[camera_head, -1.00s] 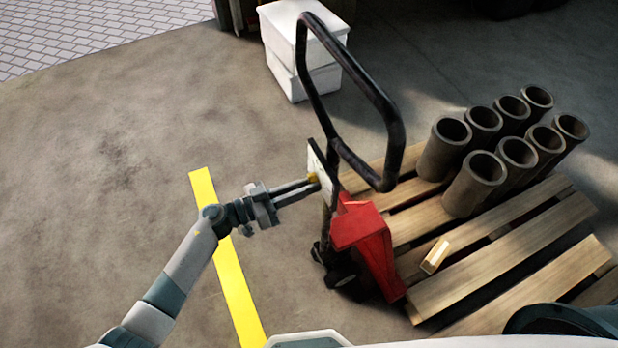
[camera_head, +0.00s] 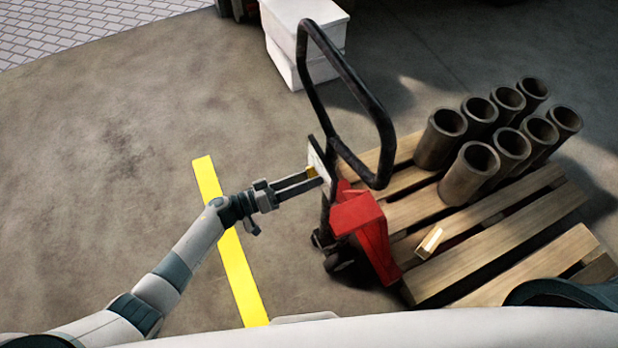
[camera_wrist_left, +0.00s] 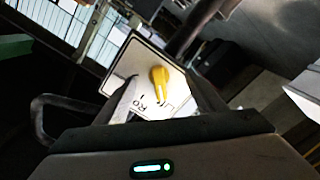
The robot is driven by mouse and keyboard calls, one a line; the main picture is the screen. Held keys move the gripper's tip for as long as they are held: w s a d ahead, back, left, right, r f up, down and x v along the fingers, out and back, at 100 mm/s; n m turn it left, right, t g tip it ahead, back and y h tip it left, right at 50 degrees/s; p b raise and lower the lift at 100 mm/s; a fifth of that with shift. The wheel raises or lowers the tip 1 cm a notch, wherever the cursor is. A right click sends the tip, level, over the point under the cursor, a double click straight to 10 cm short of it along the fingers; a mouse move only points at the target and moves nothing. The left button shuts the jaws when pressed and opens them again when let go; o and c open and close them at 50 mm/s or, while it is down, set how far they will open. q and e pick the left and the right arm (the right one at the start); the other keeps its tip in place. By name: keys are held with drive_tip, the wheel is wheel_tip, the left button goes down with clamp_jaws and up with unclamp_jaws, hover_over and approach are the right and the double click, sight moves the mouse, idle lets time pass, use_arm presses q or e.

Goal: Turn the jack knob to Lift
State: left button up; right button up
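The yellow jack knob (camera_head: 311,171) sits on a white label plate (camera_head: 318,160) on the pallet jack's handle column. My left gripper (camera_head: 315,178) has its fingers at the plate, beside the knob. In the left wrist view the knob (camera_wrist_left: 158,78) shows between the two spread fingers, with a visible gap on at least the right side; contact cannot be told. The plate (camera_wrist_left: 140,55) carries partly hidden lettering, including "Ro" and what looks like "Li". The knob's narrow end points toward the lettering; its exact setting is unclear. My right gripper is out of view.
The black loop handle (camera_head: 350,85) rises above the plate, and the red jack body (camera_head: 358,215) stands below. A wooden pallet (camera_head: 480,250) bears several grey cylinders (camera_head: 470,172) and a small yellowish block (camera_head: 430,242). White boxes (camera_head: 300,45) stand behind. Floor on the left is clear, with a yellow stripe (camera_head: 235,260).

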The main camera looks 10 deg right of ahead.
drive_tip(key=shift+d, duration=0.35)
use_arm(q)
drive_tip(key=p+v, duration=0.2)
drive_tip(key=v, duration=0.5)
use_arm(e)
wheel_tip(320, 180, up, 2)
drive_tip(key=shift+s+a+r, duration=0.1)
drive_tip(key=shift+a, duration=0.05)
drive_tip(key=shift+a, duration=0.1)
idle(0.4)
